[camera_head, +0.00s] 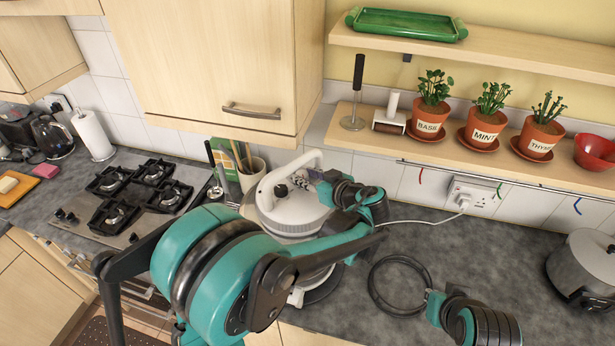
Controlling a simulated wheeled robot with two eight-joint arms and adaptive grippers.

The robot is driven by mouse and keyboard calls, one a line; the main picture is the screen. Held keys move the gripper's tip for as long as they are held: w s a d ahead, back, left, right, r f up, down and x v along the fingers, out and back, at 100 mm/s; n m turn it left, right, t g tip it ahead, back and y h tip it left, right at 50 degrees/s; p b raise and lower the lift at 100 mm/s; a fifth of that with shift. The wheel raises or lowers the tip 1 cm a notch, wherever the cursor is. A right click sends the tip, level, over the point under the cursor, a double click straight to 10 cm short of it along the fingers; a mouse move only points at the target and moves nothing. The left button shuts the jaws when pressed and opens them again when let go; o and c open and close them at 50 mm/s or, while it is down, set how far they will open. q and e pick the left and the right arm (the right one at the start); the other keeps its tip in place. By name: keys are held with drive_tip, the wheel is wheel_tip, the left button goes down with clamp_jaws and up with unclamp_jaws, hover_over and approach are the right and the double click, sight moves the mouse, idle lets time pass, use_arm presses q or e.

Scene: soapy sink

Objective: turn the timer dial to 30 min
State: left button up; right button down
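A white countertop appliance (285,215) with a round lid and an arched handle (284,176) stands left of centre. Small dark and metallic details show on top of its lid, partly covered by my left gripper. I cannot make out the timer dial or its setting. My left gripper (312,183) is over the right side of the lid, close to the handle. Its fingertips are too small to tell open from shut, or touching from apart. My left arm covers the appliance's lower front.
A black ring (400,285) lies on the grey counter (490,253). A white cord runs from the appliance to a wall socket (470,197). A utensil pot (250,174) stands behind it, a hob (145,195) at left, a grey cooker (582,268) at right. Potted herbs line the shelf.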

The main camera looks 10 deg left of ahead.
use_arm(q)
drive_tip(key=shift+t, duration=0.3)
drive_tip(key=m, duration=0.1)
drive_tip(key=m+t+h, duration=0.1)
drive_tip(key=h+b, duration=0.1)
drive_tip(key=shift+s+a+m+t, duration=0.3)
drive_tip(key=shift+a+m+t, duration=0.05)
drive_tip(key=shift+m+t, duration=0.05)
drive_tip(key=shift+s+a+m+t+h, duration=0.15)
drive_tip(key=shift+m+t+h, duration=0.45)
drive_tip(key=shift+m+h, duration=0.7)
drive_tip(key=shift+a+m+t+h, duration=0.25)
drive_tip(key=shift+m+t+h, duration=0.35)
drive_tip(key=shift+m+h, duration=0.7)
drive_tip(key=shift+h, duration=0.3)
drive_tip(key=o, duration=0.9)
